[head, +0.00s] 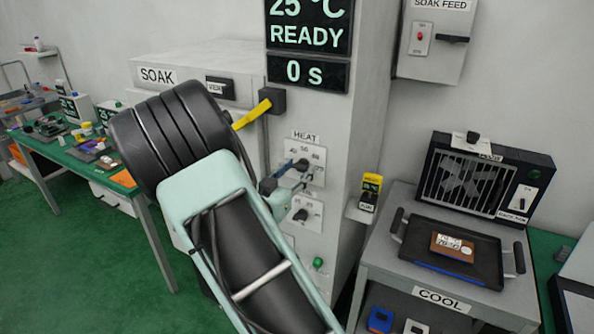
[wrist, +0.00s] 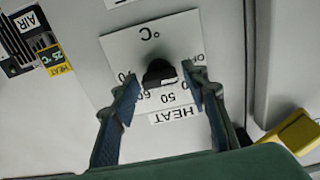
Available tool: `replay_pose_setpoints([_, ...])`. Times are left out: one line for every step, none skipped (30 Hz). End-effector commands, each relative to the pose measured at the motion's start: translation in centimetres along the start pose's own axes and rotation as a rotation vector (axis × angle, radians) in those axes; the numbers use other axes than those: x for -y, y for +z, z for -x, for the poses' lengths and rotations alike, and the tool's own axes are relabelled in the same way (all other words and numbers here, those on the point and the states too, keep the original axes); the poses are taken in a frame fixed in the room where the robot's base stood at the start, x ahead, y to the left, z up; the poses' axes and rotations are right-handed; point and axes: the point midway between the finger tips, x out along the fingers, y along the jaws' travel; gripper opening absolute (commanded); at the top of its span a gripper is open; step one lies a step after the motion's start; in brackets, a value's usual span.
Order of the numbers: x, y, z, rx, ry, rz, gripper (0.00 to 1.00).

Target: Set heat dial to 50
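The heat dial is a dark round knob (wrist: 158,74) on a white plate (wrist: 120,48) labelled HEAT, which appears upside down in the wrist view. Numbers including 50, 60 and 70 and the word OFF, partly covered, show around it. Its pointer setting is unclear. My gripper (wrist: 159,82) is open, with one finger to each side of the knob. Gaps seem to remain on both sides; contact cannot be confirmed. In the head view, the HEAT plate (head: 317,158) is on the cabinet front, with my gripper (head: 293,178) close in front, partly hidden by my arm.
The display (head: 308,38) reads 25 °C READY and 0 s. A yellow lever (head: 252,115) sticks out above the dial. A second dial (head: 301,214) and a green button (head: 318,263) sit below. A cooling bench with a black tray (head: 424,258) stands at right.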

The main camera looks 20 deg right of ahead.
Motion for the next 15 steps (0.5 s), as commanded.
replay_pose_setpoints([0.00, 0.00, 0.02, 0.000, 0.000, 0.000, 0.34])
replay_pose_setpoints([0.00, 0.00, 0.02, 0.000, 0.000, 0.000, 0.30])
replay_pose_setpoints([0.00, 0.00, 0.02, 0.000, 0.000, 0.000, 0.26])
replay_pose_setpoints([0.01, 0.00, 0.02, 0.000, 0.000, 0.000, 0.23])
replay_pose_setpoints([0.00, 0.00, 0.03, 0.000, 0.000, 0.000, 0.19])
replay_pose_setpoints([0.00, 0.00, 0.03, 0.000, 0.000, 0.000, 0.15])
replay_pose_setpoints([0.00, 0.00, 0.03, 0.000, 0.000, 0.000, 0.12])
replay_pose_setpoints([0.00, 0.00, 0.03, 0.000, 0.000, 0.000, 0.08])
replay_pose_setpoints([0.00, 0.00, 0.03, 0.000, 0.000, 0.000, 0.06])
replay_pose_setpoints([0.00, 0.01, 0.03, 0.000, 0.000, 0.000, 0.06])
replay_pose_setpoints([0.00, 0.02, 0.03, 0.000, 0.000, -0.001, 0.06])
replay_pose_setpoints([0.00, 0.04, 0.03, 0.000, 0.000, -0.003, 0.06])
replay_pose_setpoints([0.00, 0.06, 0.03, 0.000, 0.000, -0.005, 0.06])
replay_pose_setpoints([0.00, 0.09, 0.03, 0.000, 0.000, -0.009, 0.06])
replay_pose_setpoints([0.00, 0.14, 0.03, 0.000, 0.000, -0.016, 0.06])
